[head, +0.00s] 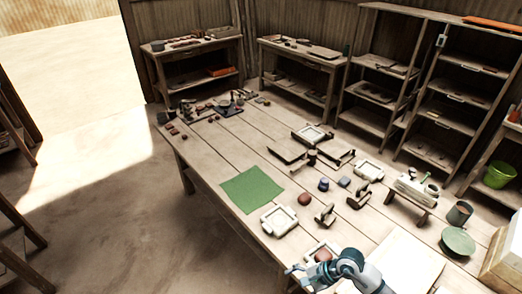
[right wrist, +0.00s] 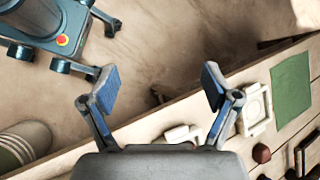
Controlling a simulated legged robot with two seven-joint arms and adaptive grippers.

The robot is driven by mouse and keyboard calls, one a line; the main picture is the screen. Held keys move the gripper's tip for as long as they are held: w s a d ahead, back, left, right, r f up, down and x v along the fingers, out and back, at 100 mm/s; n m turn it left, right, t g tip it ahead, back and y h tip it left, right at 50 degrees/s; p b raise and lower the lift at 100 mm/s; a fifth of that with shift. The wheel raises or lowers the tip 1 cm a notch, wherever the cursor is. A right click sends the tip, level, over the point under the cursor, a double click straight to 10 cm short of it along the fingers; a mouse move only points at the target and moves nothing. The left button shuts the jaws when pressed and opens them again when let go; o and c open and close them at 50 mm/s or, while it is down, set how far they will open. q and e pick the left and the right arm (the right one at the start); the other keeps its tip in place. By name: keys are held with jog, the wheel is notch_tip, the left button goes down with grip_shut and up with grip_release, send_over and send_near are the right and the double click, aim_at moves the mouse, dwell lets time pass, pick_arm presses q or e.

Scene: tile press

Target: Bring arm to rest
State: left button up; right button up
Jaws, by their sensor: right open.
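My right gripper (head: 300,276) is at the near edge of the long wooden table (head: 225,150) in the head view. In the right wrist view its two blue-padded fingers (right wrist: 160,85) stand wide apart with nothing between them. Beyond them I see the floor and the table's edge. A white frame with a reddish-brown lump (head: 323,255) lies right beside this gripper in the head view, partly hidden by it. I cannot tell whether they touch. My left gripper is not in view.
On the table lie a green mat (head: 252,188), a white square frame (head: 280,220), a brown lump (head: 304,199) and several wooden tools. A pale board (head: 408,262) and a green round dish (head: 458,241) are at the right. Open floor (head: 110,215) lies left of the table.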

jog(key=s+a+r+m+t+y, duration=0.1)
jog(key=a+r+m+t+y, duration=0.2)
jog(key=a+r+m+y, duration=0.7)
jog(key=w+d+r+m+t, duration=0.45)
jog(key=r+m+t, duration=0.35)
jog(key=m+t, duration=0.25)
jog(key=d+f+m+t+h, duration=0.1)
jog(key=d+f+m+h, duration=0.7)
jog(key=m, duration=0.6)
jog(key=d+f+m+t+h, duration=0.1)
jog(key=d+f+m+h, duration=0.65)
jog(key=m+h, duration=0.55)
jog(key=s+f+m+g+y, duration=0.2)
jog(key=s+f+m+g, duration=0.35)
jog(key=s+f, duration=0.4)
jog(key=s+f+m+g+y, duration=0.1)
jog(key=s+f+m+g, duration=0.5)
jog(key=s, duration=0.6)
notch_tip(320, 180, down, 22)
jog(key=n+g, duration=0.2)
jog(key=s+d+f+g, duration=0.1)
jog(key=s+d+f, duration=0.2)
jog(key=s+f, duration=1.1)
notch_tip(320, 180, down, 3)
jog(key=shift+s+r, duration=0.1)
jog(key=shift+s, duration=0.25)
